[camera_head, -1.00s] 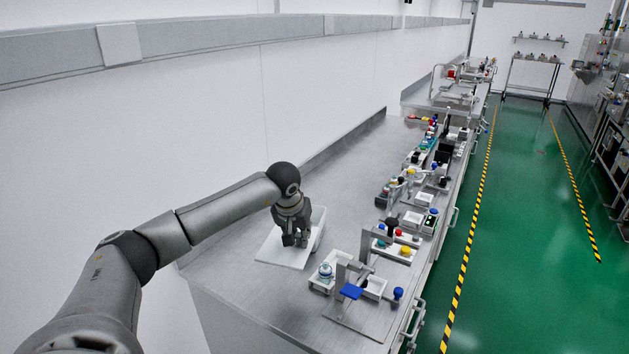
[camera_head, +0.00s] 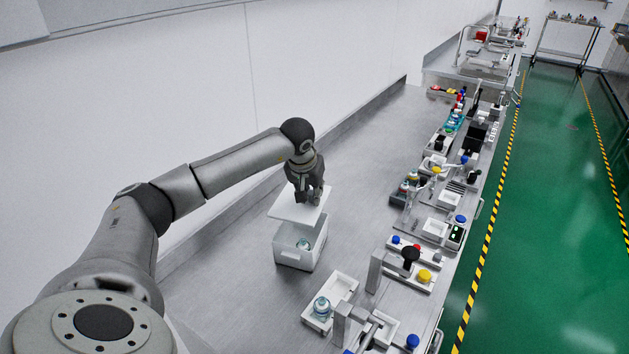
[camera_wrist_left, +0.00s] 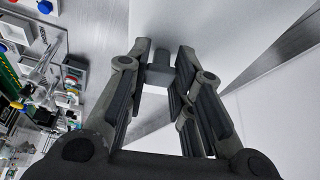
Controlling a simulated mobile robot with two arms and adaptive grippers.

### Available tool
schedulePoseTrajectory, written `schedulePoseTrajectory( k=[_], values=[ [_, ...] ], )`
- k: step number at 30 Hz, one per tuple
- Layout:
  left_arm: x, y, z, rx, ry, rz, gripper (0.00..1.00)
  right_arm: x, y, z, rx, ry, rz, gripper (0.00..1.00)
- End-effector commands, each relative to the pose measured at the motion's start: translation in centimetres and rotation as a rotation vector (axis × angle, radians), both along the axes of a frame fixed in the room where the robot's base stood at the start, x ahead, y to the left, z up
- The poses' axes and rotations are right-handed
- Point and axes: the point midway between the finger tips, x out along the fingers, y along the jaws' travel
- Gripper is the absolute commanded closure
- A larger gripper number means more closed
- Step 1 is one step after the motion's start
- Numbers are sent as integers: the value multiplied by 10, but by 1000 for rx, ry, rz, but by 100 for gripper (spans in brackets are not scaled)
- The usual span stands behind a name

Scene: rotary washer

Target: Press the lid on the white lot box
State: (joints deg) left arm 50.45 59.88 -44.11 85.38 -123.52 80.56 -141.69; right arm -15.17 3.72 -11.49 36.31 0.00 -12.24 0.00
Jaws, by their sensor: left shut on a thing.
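The white lid (camera_head: 288,206) is a flat plate held in the air over the white lot box (camera_head: 297,257). My left gripper (camera_head: 308,197) is above the lid and shut on it. In the left wrist view the fingers (camera_wrist_left: 160,75) close around a small grey grip piece, with the lid's white surface (camera_wrist_left: 215,25) beyond. The lid covers the back of the box opening from the head view, with a visible gap at the front. A small glass jar (camera_head: 304,244) shows inside the box. My right gripper is in neither view.
A white tray (camera_head: 341,290) with a capped bottle (camera_head: 321,308) stands in front right of the box. Several small stations with coloured buttons line the bench's right side. The steel bench (camera_head: 240,275) is clear left of the box.

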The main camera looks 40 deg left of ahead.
Motion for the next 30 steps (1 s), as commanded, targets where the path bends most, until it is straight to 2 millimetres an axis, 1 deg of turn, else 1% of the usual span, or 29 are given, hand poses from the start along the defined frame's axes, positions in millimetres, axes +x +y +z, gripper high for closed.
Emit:
schedulePoseTrajectory(
  k=[6,9,10,12,14,19,22,26,30],
  values=[
    [0,0,-9,0,1,-1,100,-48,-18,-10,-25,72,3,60],
    [0,0,-17,0,1,0,100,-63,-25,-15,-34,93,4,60],
    [0,0,-19,0,1,0,100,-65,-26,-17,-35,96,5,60],
    [0,0,-26,0,1,0,100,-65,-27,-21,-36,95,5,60],
    [0,-1,-32,-1,1,0,100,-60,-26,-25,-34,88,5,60],
    [0,-1,-50,-2,0,-2,100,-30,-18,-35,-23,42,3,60],
    [0,-1,-60,-1,0,-1,100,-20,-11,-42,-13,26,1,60],
    [0,-1,-70,-1,0,0,100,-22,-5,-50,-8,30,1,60],
    [0,-1,-75,-1,0,0,100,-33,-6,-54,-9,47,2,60]
  ],
)
